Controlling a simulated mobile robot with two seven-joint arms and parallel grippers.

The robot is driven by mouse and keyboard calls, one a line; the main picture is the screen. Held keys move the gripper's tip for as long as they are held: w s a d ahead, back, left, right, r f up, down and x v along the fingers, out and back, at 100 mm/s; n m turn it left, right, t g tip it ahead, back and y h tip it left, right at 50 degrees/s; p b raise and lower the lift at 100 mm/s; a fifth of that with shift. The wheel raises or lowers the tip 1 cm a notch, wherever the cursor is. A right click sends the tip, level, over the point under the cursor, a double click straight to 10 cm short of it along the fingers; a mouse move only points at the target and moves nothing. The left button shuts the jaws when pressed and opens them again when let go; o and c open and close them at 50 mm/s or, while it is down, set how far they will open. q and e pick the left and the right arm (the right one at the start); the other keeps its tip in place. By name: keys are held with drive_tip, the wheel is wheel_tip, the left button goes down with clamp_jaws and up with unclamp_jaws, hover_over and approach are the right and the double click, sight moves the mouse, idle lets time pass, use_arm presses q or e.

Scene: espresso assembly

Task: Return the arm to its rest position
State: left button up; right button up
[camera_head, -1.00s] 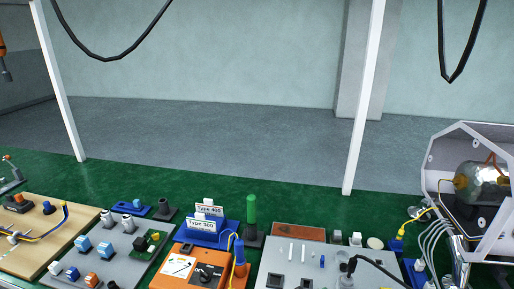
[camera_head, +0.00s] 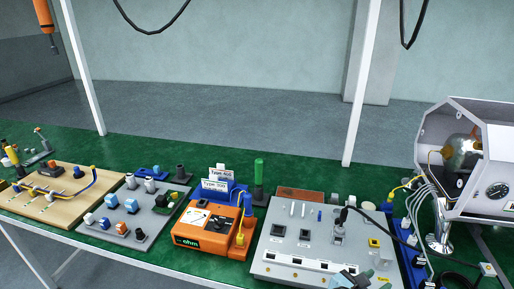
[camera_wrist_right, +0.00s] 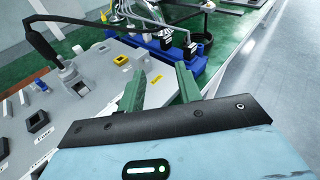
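My right gripper (camera_head: 366,279) shows at the bottom edge of the head view, low over the front right part of the grey panel (camera_head: 282,256). Most of its arm is cut off by the frame. In the right wrist view its two green fingers (camera_wrist_right: 161,86) stand apart with nothing between them. They are above the panel's edge, near a yellow label and the blue block (camera_wrist_right: 172,72). Whether they touch the panel cannot be told. My left arm and gripper are not in view.
The white machine housing (camera_head: 475,150) stands at the right, with cables running left from it. A black cable (camera_head: 385,232) crosses above the panel. An orange meter box (camera_head: 205,232), small-part board (camera_head: 120,222) and wooden wiring board (camera_head: 50,210) lie left. Floor in front is clear.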

drive_tip(key=s+d+r+g+h, duration=0.1)
drive_tip(key=s+d+r+h, duration=0.2)
drive_tip(key=d, duration=0.9)
drive_tip(key=s+d+r+h, duration=0.1)
drive_tip(key=d+r+h, duration=0.3)
drive_tip(key=d, duration=0.8)
drive_tip(key=f+y, duration=0.2)
drive_tip(key=f, duration=0.2)
drive_tip(key=s+f+t+y, duration=0.1)
drive_tip(key=f+y, duration=0.2)
drive_tip(key=f, duration=0.1)
drive_tip(key=a+f+m+y, duration=0.1)
drive_tip(key=f+y, duration=0.2)
drive_tip(key=shift+s+f+t, duration=0.15)
drive_tip(key=shift+f+t, duration=0.15)
drive_tip(key=shift+f, duration=0.1)
drive_tip(key=s+a+f+m+y, duration=0.7)
drive_tip(key=s+f+m+y, duration=0.15)
drive_tip(key=f+y, duration=0.2)
drive_tip(key=s+a+f+m+y, duration=0.1)
drive_tip(key=s+a+m, duration=0.1)
drive_tip(key=a+m, duration=0.2)
drive_tip(key=s+a+m+y, duration=0.1)
drive_tip(key=a+m, duration=0.4)
drive_tip(key=a, duration=0.6)
drive_tip(key=s+a+f+m+t+y, duration=0.1)
drive_tip(key=s+a+m, duration=0.3)
drive_tip(key=a, duration=0.4)
drive_tip(key=shift+a+f+m+y, duration=0.25)
drive_tip(key=shift+f+m+y, duration=0.1)
